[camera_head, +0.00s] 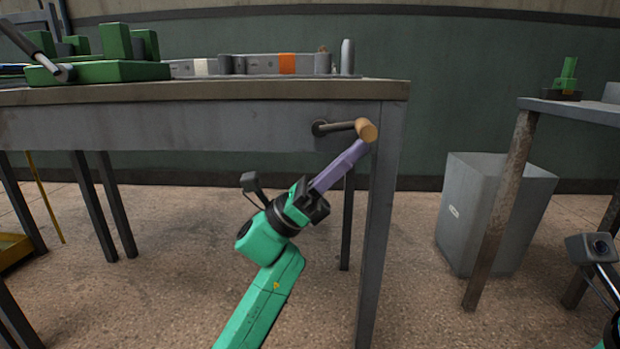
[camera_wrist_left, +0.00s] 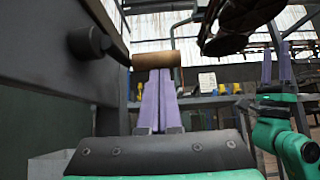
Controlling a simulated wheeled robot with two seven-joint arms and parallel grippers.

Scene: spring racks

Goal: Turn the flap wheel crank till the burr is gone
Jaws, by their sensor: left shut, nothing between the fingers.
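The crank sticks out of the bench's front apron, with a dark hub, a grey arm and a tan cylindrical handle (camera_head: 367,130). The handle also shows in the left wrist view (camera_wrist_left: 157,59). My left gripper (camera_head: 360,150) is shut and empty, its purple fingers pointing up at the handle from below. The fingertips overlap the handle's lower edge in view; I cannot tell whether they touch. My right gripper (camera_wrist_left: 276,68) shows in the left wrist view with its two purple fingers apart. I cannot make out the flap wheel or the burr.
The bench (camera_head: 200,92) carries a green fixture (camera_head: 100,70), a grey row with an orange block (camera_head: 287,64), and a rounded metal post (camera_head: 347,57). A bench leg (camera_head: 378,230) stands right of my left gripper. A grey bin (camera_head: 490,213) and another table (camera_head: 580,107) are right.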

